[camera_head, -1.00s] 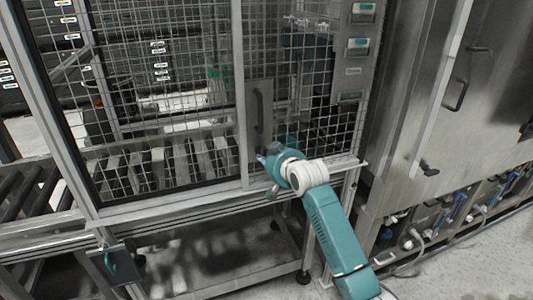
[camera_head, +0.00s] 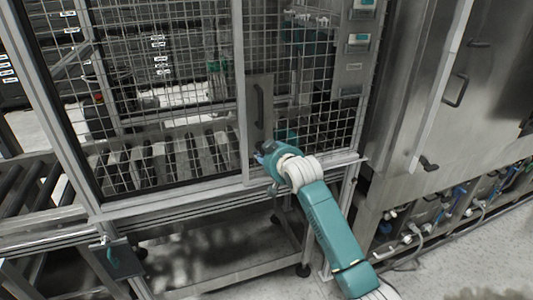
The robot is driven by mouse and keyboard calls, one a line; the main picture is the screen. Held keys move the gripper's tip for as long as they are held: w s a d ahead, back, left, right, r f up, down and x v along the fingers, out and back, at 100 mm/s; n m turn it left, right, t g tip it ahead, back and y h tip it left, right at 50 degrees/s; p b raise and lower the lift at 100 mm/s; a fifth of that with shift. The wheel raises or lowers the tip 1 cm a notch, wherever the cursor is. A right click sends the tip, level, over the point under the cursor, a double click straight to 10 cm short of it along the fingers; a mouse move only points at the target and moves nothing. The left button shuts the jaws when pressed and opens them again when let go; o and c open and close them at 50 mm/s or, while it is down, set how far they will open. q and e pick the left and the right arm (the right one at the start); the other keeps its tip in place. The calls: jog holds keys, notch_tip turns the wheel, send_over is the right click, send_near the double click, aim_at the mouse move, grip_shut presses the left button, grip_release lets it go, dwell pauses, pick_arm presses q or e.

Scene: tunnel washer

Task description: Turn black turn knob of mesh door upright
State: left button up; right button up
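The mesh door (camera_head: 170,110) is a wire grid in a grey metal frame. A grey plate on it carries a black vertical pull handle (camera_head: 259,105). My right gripper (camera_head: 260,154), at the end of a teal and white arm, is at the door just below this handle. The wrist covers most of its fingers, so I cannot tell if they are open or shut, or touching anything. I cannot make out the black turn knob; the gripper may hide it. My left gripper is not in view.
A roller conveyor (camera_head: 25,195) runs in from the left, and rollers show behind the mesh. A steel cabinet (camera_head: 420,110) with black handles stands at the right, with pipes and hoses low down. A dark panel (camera_head: 118,260) hangs at the lower left frame. Floor is clear at lower right.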

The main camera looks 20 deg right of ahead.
jog(key=v, duration=1.2)
dwell(0.4)
